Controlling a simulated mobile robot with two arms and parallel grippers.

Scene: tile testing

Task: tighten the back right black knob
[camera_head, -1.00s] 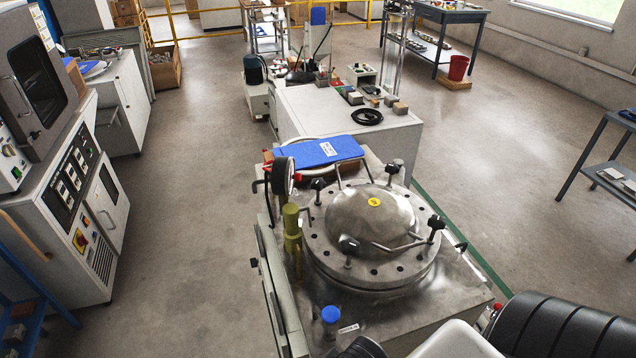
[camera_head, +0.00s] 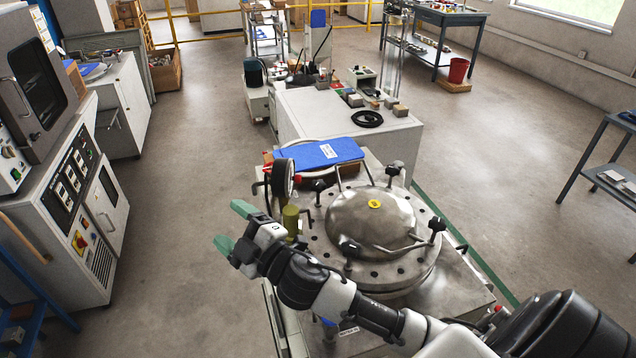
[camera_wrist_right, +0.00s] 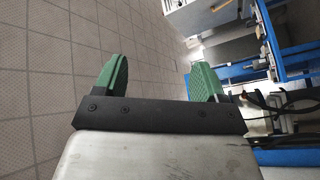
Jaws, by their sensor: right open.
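A round steel vessel lid (camera_head: 372,222) with a domed middle sits on the bench, with black knobs around its flange. The back right black knob (camera_head: 393,168) stands at the lid's far right side, clear of any gripper. Other black knobs show at the back left (camera_head: 320,186), front right (camera_head: 437,224) and front left (camera_head: 349,248). My right gripper (camera_head: 233,226), with green fingers, is open and empty left of the lid, far from the back right knob. The right wrist view also shows its spread fingers (camera_wrist_right: 160,72) with nothing between them. My left gripper is out of view.
A pressure gauge (camera_head: 283,177) and an olive cylinder (camera_head: 291,221) stand at the lid's left, close to my right gripper. A blue pad (camera_head: 318,154) lies behind the lid. Bent handles rise from the lid. Open floor (camera_head: 490,160) lies to the right.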

